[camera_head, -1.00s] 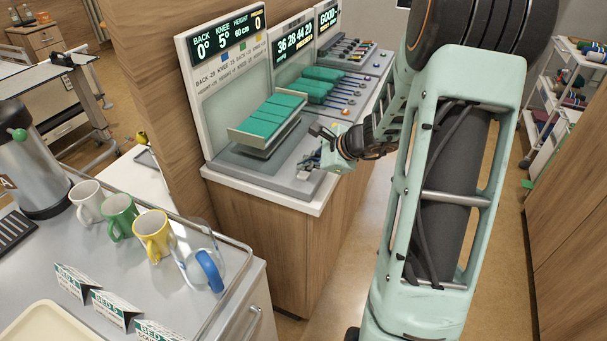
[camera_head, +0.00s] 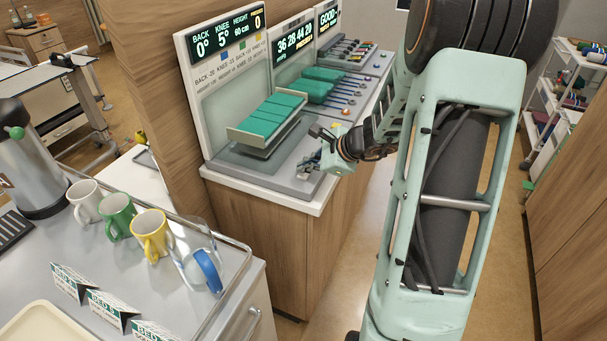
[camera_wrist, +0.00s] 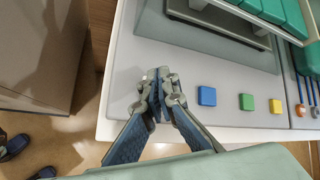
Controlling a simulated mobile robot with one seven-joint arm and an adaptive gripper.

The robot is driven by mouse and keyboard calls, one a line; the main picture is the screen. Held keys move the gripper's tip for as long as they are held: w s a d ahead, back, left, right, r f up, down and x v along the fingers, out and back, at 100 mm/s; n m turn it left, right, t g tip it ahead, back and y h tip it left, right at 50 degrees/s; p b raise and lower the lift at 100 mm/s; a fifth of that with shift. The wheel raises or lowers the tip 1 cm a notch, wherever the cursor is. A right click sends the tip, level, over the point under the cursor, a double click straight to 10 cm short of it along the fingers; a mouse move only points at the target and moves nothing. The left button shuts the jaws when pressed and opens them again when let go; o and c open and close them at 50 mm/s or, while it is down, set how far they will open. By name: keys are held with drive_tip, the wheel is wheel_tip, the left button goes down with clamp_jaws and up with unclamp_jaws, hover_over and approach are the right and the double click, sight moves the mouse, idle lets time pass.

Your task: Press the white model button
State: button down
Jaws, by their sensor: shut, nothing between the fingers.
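My gripper (camera_wrist: 158,80) is shut and empty, its fingertips low over the front left part of the grey panel of the bed model in the wrist view. It also shows at the panel's near corner in the head view (camera_head: 309,166). A small pale spot (camera_wrist: 144,76) shows beside the left fingertip; it may be part of the white button, mostly hidden by the fingers. I cannot tell whether the fingertips touch it. To the right, in a row, are a blue button (camera_wrist: 207,96), a green button (camera_wrist: 246,102) and a yellow button (camera_wrist: 276,106).
The green-padded bed model (camera_head: 268,122) stands behind the buttons, before an upright display board (camera_head: 226,45) reading back 0, knee 5, height 60 cm and 0. More panels continue to the right. A trolley with mugs (camera_head: 151,235) stands at front left.

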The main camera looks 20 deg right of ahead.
sight(305, 175)
drive_tip(key=shift+f+b, duration=0.45)
drive_tip(key=shift+b, duration=0.1)
idle(0.4)
drive_tip(key=shift+r, duration=0.15)
drive_tip(key=shift+r+p, duration=0.55)
drive_tip(key=shift+r, duration=0.15)
drive_tip(key=shift+r, duration=0.1)
wheel_tip(305, 175, up, 5)
drive_tip(key=p, duration=0.3)
drive_tip(key=shift+p, duration=0.4)
drive_tip(key=shift+w, duration=0.1)
idle(0.5)
